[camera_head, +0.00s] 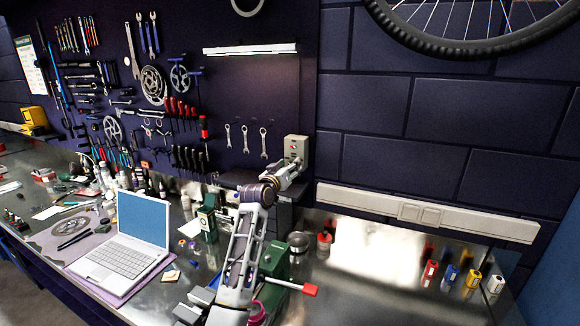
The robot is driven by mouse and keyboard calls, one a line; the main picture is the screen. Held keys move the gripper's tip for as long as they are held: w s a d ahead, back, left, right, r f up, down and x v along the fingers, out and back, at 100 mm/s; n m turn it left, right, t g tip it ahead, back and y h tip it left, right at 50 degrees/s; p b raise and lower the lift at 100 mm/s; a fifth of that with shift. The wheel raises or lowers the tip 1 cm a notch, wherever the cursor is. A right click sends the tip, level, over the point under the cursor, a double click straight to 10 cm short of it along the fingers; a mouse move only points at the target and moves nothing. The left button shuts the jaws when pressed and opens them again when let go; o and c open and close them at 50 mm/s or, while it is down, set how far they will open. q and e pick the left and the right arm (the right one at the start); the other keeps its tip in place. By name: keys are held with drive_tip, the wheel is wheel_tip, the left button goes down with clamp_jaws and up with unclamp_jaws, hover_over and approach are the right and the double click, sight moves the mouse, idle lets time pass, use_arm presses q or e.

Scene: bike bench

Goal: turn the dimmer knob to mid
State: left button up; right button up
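A small grey box (297,146) with little red marks is mounted on the dark wall, right of the hanging wrenches. It looks like the dimmer's housing. Its knob is too small or too hidden to make out, so I cannot tell its setting. One arm of mine comes up from the bottom, left of centre, so I take it as my left. Its gripper (291,170) is at the lower front of the box, hiding part of it. I cannot tell whether it touches, or whether its fingers are open or shut. My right gripper is not in view.
An open laptop (122,255) lies on a mat at left. Small coloured bottles (450,277) stand at right. The metal bench between (370,285) is mostly clear.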

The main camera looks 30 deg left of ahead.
use_arm(q)
drive_tip(key=shift+w, duration=0.35)
drive_tip(key=c, duration=1)
